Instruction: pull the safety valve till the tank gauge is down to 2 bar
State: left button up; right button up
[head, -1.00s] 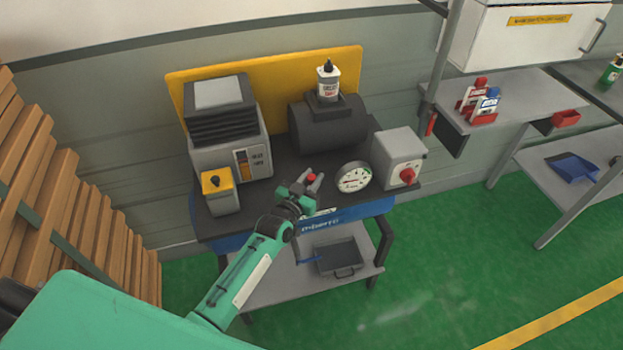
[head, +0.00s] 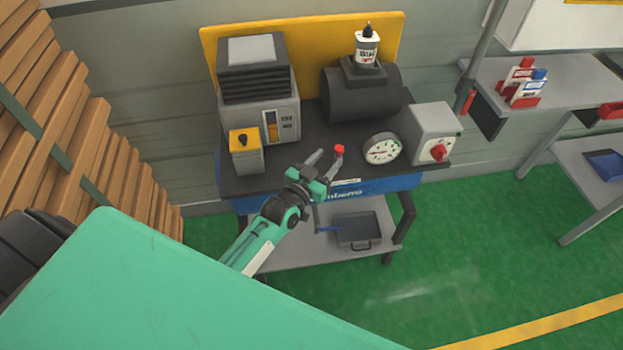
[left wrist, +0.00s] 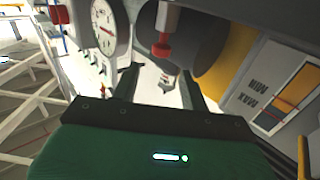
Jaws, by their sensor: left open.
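The safety valve's red knob (head: 339,149) stands at the front of the dark bench top. It also shows in the left wrist view (left wrist: 162,48), on a grey stem. The round white tank gauge (head: 383,149) is just right of it and also shows in the left wrist view (left wrist: 108,28); its reading is too small to tell. The black tank (head: 361,98) lies behind. My left gripper (head: 325,161) is open and empty, its fingers just left of and below the knob in the head view. In the wrist view the knob appears above the gap between the fingertips. My right gripper is out of view.
A grey machine (head: 258,85) and a small yellow-topped box (head: 245,150) stand left on the bench. A grey switch box (head: 432,130) with a red knob is right of the gauge. A bottle (head: 366,46) sits above the tank. Slatted wood (head: 65,120) is at left.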

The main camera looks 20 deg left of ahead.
pick_arm(q)
jog(key=s+a+b, duration=0.1)
jog(key=s, duration=0.5)
jog(key=shift+s+a, duration=0.15)
jog(key=shift+s, duration=0.25)
jog(key=shift+s, duration=0.1)
